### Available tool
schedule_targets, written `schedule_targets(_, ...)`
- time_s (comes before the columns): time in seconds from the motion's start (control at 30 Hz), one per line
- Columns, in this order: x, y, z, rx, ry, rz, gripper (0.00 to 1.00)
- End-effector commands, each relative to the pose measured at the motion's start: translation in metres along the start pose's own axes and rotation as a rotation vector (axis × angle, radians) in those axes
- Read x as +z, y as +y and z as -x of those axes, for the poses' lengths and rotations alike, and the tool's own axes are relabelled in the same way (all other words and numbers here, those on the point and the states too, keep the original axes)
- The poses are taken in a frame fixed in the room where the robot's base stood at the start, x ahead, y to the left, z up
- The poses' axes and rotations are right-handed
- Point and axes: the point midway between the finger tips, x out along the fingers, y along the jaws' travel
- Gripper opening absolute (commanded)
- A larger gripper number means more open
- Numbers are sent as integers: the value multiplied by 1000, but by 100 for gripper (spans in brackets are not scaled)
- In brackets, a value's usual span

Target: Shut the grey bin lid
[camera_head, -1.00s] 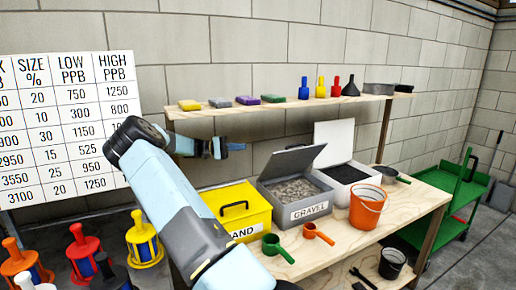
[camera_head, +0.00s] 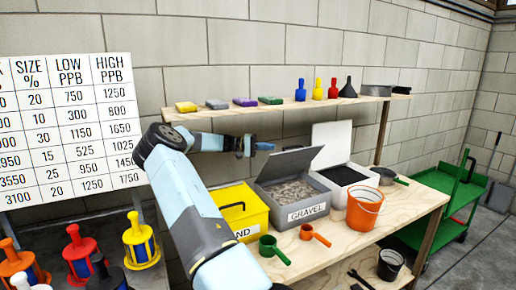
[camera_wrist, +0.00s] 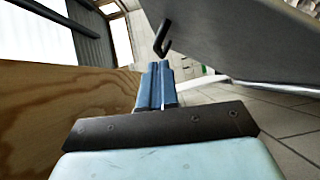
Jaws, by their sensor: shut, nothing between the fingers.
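The grey bin (camera_head: 306,212), labelled GRAVEL and full of stones, stands on the wooden bench. Its grey lid (camera_head: 290,164) is open, tilted up and back. In the wrist view the lid (camera_wrist: 245,42) fills the upper right as a broad grey panel, with a dark hooked handle (camera_wrist: 163,38) at its edge. My gripper (camera_head: 268,146) is behind and left of the raised lid, below the shelf, apart from it in the head view. In the wrist view my gripper (camera_wrist: 158,68) has its blue fingers together, empty, pointing toward the handle. I cannot tell the exact gap.
A wooden shelf (camera_head: 225,111) with sponges and bottles runs above my gripper. A yellow bin (camera_head: 240,208) stands left of the grey bin, a white open bin (camera_head: 343,178) right of it. Scoops and an orange bucket (camera_head: 364,208) stand in front and to the right.

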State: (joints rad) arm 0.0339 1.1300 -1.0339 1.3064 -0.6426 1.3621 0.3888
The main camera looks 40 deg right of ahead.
Motion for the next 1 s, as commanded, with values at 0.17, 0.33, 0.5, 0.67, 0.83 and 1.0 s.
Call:
schedule_targets(0.17, 0, 0, -18, 0, 0, 1, 0)
schedule_targets(0.33, 0, 0, -24, 0, 1, 1, 0)
schedule_targets(0.5, 0, 0, -25, 0, 1, 1, 0)
schedule_targets(0.67, 3, 0, -22, 0, 2, 0, 0)
schedule_targets(0.83, 3, 0, -28, -13, -1, -18, 0)
schedule_targets(1.0, 7, -2, -38, -30, -9, -47, 0)
